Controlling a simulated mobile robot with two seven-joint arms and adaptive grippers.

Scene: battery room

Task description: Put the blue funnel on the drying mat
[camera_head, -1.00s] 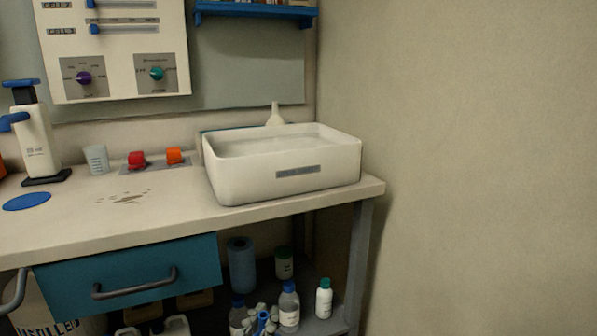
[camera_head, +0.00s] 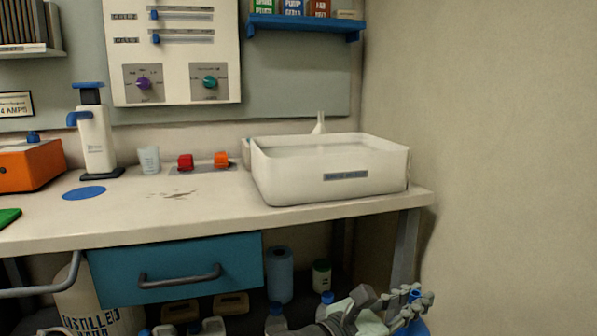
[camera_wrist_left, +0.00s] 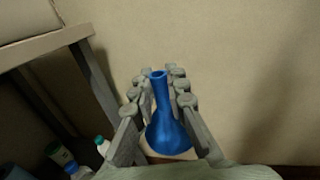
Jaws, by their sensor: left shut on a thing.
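My left gripper (camera_head: 408,300) is low at the bottom of the head view, in front of the bench's right end and below its top. It is shut on the blue funnel (camera_wrist_left: 166,128). In the left wrist view the funnel stands between the fingers, narrow spout up and wide end towards the palm. In the head view only bits of its blue show at the fingers. A green flat thing (camera_head: 9,216), cut off at the left edge, lies on the bench; I cannot tell whether it is the drying mat. My right gripper is not in view.
A white basin (camera_head: 330,186) fills the bench's right end, with a pale funnel (camera_head: 319,124) behind it. A blue disc (camera_head: 84,193), a dispenser (camera_head: 97,140), a beaker (camera_head: 149,159) and an orange box (camera_head: 30,167) stand left. The bench front (camera_head: 200,222) is clear. Bottles stand below.

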